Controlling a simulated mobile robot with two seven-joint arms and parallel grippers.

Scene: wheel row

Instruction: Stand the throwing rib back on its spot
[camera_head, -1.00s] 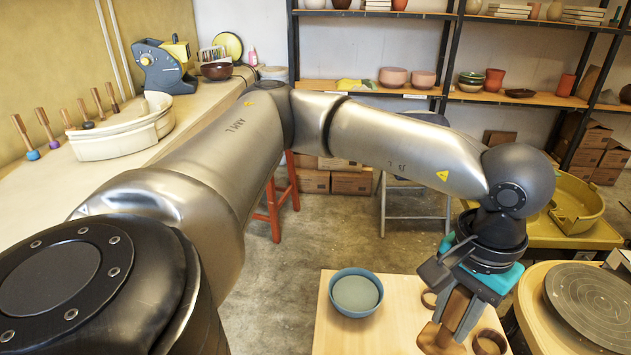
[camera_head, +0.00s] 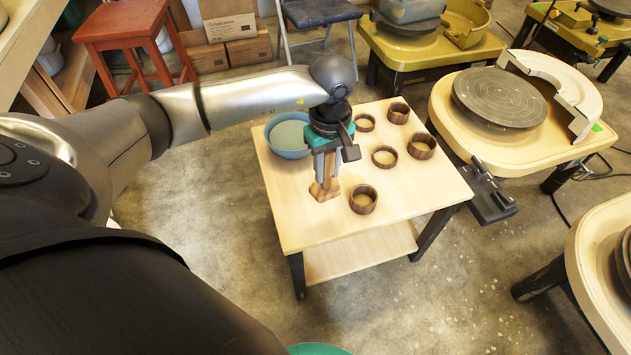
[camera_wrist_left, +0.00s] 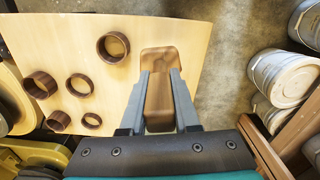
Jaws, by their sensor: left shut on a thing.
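My left gripper (camera_head: 324,177) points down over the front left part of a pale wooden table (camera_head: 290,215). It is shut on the brown wooden throwing rib (camera_head: 325,191), which looks upright, with a wider foot at its lower end. In the left wrist view the rib (camera_wrist_left: 160,98) sits between the two grey fingers (camera_wrist_left: 160,76). The foot is at or just above the tabletop; I cannot tell whether it touches. No marking for its spot can be made out. My right gripper is not in view.
Several dark wooden rings stand right of the rib; the nearest ring (camera_head: 363,199) is close. A blue bowl (camera_head: 289,136) sits behind the gripper. A potter's wheel (camera_head: 500,97) stands to the right. The table's front right corner is clear.

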